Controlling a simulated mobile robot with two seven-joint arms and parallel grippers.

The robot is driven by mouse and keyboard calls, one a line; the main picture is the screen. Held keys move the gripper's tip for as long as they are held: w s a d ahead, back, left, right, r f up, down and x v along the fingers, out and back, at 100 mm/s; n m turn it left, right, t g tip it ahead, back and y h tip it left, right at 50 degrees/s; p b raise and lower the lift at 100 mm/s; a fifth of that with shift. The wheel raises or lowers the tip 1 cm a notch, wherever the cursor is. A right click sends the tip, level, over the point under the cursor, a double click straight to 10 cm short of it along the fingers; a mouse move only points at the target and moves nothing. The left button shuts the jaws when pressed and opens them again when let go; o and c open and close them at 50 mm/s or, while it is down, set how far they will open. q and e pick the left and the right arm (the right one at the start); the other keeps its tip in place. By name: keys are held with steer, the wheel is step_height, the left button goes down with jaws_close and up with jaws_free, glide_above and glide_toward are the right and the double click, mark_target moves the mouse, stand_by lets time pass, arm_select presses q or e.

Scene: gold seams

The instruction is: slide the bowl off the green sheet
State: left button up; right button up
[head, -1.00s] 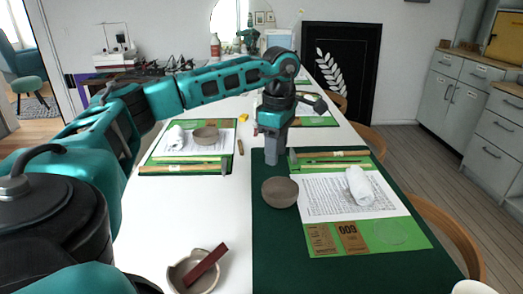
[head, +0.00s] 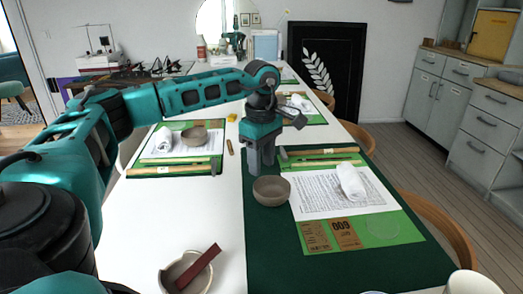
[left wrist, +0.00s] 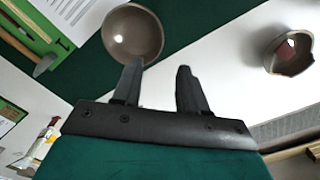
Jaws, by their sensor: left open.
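A grey-brown bowl (head: 271,191) sits upright on the dark green cloth, at the left edge of the bright green sheet (head: 405,235). Whether its right side still overlaps the sheet is unclear. My left gripper (head: 262,170) is open and empty, pointing down just behind the bowl. In the left wrist view, the bowl (left wrist: 132,33) lies beyond the fingertips of my left gripper (left wrist: 158,72), mostly toward the left finger. Nothing is between the fingers. A gap or contact with the bowl cannot be judged. My right gripper is not in view.
Printed paper (head: 320,195), a rolled white cloth (head: 351,182) and brown cards (head: 343,233) lie on the sheet. A hammer (head: 318,152) lies behind. A chipped bowl with a dark red bar (head: 198,267) stands at the front left. White tabletop (head: 215,215) left of the bowl is bare.

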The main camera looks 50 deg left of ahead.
mark_target(261, 191)
arm_select(q)
step_height(261, 191, down, 10)
steer(key=shift+r+b, duration=0.2)
steer(key=shift+b, duration=0.7)
steer(key=shift+c, duration=0.3)
jaws_close()
